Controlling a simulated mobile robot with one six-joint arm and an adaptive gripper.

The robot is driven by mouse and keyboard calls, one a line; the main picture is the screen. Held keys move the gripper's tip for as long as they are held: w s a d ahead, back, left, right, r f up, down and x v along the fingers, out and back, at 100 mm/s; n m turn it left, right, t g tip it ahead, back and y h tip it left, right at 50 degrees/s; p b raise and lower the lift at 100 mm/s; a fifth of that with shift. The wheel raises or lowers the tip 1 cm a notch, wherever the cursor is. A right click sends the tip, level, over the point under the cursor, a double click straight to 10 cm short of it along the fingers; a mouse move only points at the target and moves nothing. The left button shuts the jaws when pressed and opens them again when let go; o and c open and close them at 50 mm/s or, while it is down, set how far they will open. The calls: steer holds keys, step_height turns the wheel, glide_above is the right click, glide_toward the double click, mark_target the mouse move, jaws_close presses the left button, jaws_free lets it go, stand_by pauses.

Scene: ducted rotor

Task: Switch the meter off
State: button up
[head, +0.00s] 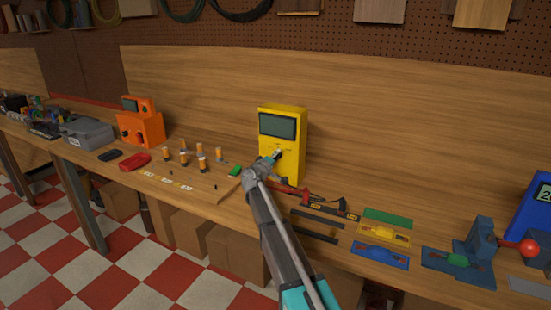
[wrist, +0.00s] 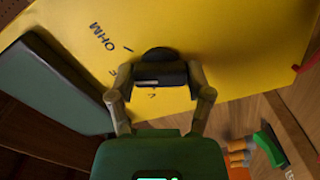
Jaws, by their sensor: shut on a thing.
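The yellow meter (head: 291,147) stands upright on the bench against the wooden back panel, its dark grey screen (head: 277,125) near the top. In the wrist view the yellow face (wrist: 225,45) fills most of the picture, with the screen (wrist: 55,80) at left. The black selector knob (wrist: 160,73) carries a pale mark. "OHM" and other small marks stand around it; the rest of the lettering is partly hidden. My gripper (head: 275,157) is at the meter's front. In the wrist view my gripper (wrist: 160,78) is shut on the knob, one finger on each side.
Red and black probes (head: 315,200) lie right of the meter. Several orange-topped cylinders (head: 184,157) and a small green piece (head: 234,172) are to its left.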

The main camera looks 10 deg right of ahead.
steer(key=shift+n, duration=2)
steer(key=o, duration=1.1)
steer(key=shift+o, duration=0.2)
steer(key=v, duration=1.2)
steer(key=shift+s, duration=0.1)
